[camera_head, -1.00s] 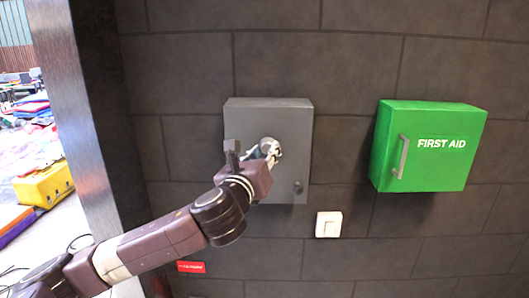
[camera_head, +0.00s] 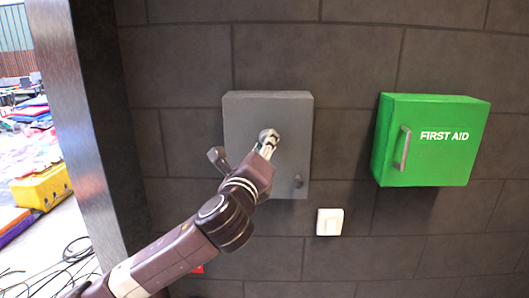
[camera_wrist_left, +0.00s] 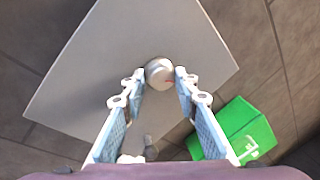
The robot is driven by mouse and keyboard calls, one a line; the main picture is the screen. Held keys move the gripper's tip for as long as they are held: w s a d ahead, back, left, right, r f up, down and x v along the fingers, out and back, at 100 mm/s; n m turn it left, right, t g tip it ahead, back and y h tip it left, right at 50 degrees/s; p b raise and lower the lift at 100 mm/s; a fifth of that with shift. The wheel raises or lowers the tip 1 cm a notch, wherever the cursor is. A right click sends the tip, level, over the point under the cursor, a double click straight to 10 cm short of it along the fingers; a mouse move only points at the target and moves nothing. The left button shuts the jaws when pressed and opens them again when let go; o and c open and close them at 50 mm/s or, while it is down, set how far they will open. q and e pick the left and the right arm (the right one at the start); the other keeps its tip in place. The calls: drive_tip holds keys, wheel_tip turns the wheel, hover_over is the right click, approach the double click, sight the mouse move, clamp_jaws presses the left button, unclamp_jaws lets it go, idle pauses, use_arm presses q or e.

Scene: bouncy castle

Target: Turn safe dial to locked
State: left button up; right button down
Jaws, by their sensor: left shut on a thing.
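The grey safe (camera_head: 245,120) is a shut box on the dark block wall. Its round silver dial (camera_head: 268,134) sits near the middle of the front. My left gripper (camera_head: 267,145) reaches it from below and is shut on the dial. Dial markings cannot be read. My right gripper is not in view.
A green first aid box (camera_head: 430,160) hangs on the wall to the right of the safe. A white switch (camera_head: 329,222) is below the safe. A metal door frame edge (camera_head: 75,110) stands at the left. Cables (camera_head: 70,262) lie on the floor beyond it.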

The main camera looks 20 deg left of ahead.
use_arm(q)
drive_tip(key=n+y+b, duration=0.1)
drive_tip(key=n+b, duration=0.1)
drive_tip(key=n, duration=0.2)
drive_tip(key=n+y+b, duration=0.2)
drive_tip(key=n, duration=0.3)
drive_tip(key=n+y+b, duration=0.1)
drive_tip(key=n, duration=0.4)
drive_tip(key=shift+w+d+f+t+b, duration=0.1)
drive_tip(key=shift+d+f+t+b, duration=0.2)
drive_tip(key=shift+b, duration=0.1)
drive_tip(key=shift+n, duration=0.3)
drive_tip(key=shift+r, duration=0.1)
drive_tip(key=o, duration=1.1)
drive_tip(key=shift+o, duration=0.2)
drive_tip(key=v, duration=1.2)
drive_tip(key=shift+d, duration=0.15)
